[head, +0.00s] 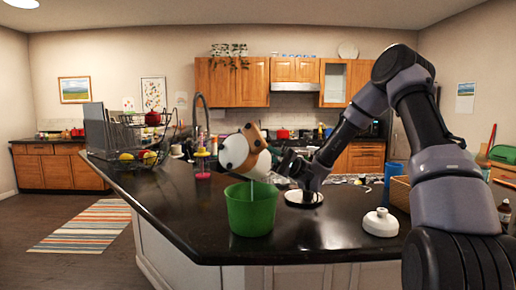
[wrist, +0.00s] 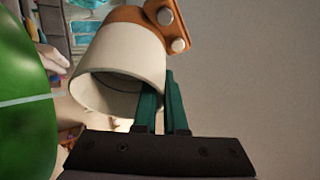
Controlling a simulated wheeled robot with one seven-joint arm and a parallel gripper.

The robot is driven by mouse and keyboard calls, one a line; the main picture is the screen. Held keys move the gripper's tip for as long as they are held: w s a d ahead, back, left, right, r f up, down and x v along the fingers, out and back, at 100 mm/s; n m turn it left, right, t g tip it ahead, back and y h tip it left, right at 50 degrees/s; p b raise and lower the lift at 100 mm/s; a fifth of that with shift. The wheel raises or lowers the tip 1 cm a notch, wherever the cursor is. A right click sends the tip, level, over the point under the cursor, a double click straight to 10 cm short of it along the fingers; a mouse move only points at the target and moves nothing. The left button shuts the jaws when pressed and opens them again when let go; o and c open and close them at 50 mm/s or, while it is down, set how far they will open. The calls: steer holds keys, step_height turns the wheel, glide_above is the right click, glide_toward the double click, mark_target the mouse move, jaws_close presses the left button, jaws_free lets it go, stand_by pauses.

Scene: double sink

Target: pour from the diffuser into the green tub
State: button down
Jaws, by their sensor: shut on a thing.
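The diffuser (head: 234,152), white with an orange-brown section, is tilted on its side above the green tub in the head view. In the wrist view the diffuser (wrist: 122,62) shows a white cup-like end with a dark hollow. My gripper (head: 275,152) is shut on the diffuser; its teal fingers (wrist: 163,105) show in the wrist view, their contact partly hidden. The green tub (head: 250,212) stands upright on the dark counter below. A thin pale line runs down from the diffuser into the tub. The tub (wrist: 22,110) also fills the wrist view's left edge.
A white lid-like piece (head: 380,224) lies on the counter at the right. A round white-rimmed disc (head: 303,199) lies nearer the tub.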

stand_by(0.4)
steer(key=shift+w+d+f+m+y, duration=0.1)
steer(key=shift+w+d+m+y, duration=0.2)
steer(key=shift+m+y, duration=0.3)
